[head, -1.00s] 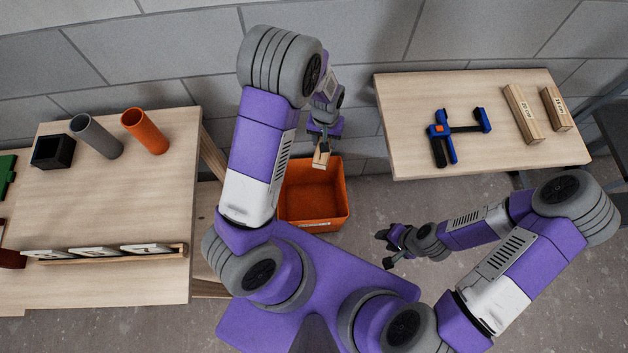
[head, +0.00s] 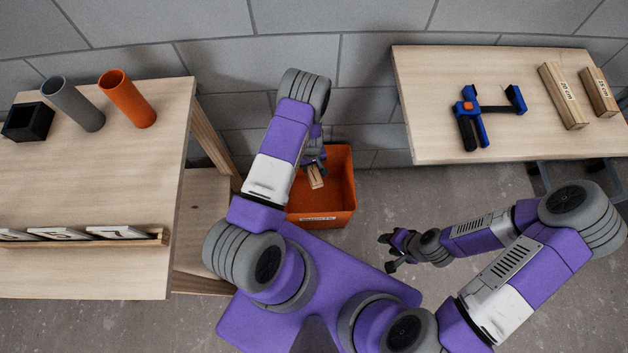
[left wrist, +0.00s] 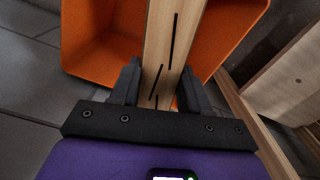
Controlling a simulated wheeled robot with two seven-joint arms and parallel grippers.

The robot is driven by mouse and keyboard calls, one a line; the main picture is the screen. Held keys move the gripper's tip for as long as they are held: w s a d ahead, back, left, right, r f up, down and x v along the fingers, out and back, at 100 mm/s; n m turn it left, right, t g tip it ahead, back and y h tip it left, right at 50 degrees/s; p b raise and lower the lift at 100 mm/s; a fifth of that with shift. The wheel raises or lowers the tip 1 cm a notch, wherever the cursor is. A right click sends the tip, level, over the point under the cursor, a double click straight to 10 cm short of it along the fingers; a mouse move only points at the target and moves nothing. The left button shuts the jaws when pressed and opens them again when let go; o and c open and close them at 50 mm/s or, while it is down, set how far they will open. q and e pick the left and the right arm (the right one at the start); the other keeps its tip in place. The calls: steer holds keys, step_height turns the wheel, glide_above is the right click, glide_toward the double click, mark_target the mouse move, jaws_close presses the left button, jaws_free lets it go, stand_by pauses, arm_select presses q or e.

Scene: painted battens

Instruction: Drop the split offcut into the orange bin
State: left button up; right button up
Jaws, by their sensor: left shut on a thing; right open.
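The split offcut, a short pale wooden piece (head: 315,177), is held in my left gripper (head: 313,164). In the left wrist view the offcut (left wrist: 172,45) shows dark cracks along its face, and the jaws of my left gripper (left wrist: 158,88) are shut on it from both sides. The orange bin (head: 338,195) stands on the floor between the two tables. In the head view the offcut appears over the bin's opening; its height above the bin is hard to tell. The bin (left wrist: 100,50) also shows behind the offcut in the left wrist view. My right gripper (head: 388,253) is open and empty, right of the bin.
The left table (head: 90,190) carries a black box (head: 28,122), a grey tube (head: 75,105), an orange tube (head: 128,100) and a rack of cards (head: 110,238). The right table (head: 430,80) carries a blue clamp (head: 485,108) and two labelled battens (head: 563,95).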

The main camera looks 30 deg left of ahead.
arm_select(q)
step_height(320, 180, down, 5)
steer(key=b, duration=0.3)
steer(key=o, duration=1.2)
steer(key=shift+c, duration=0.2)
step_height(320, 180, up, 8)
steer(key=p, duration=0.3)
steer(key=shift+f, duration=0.15)
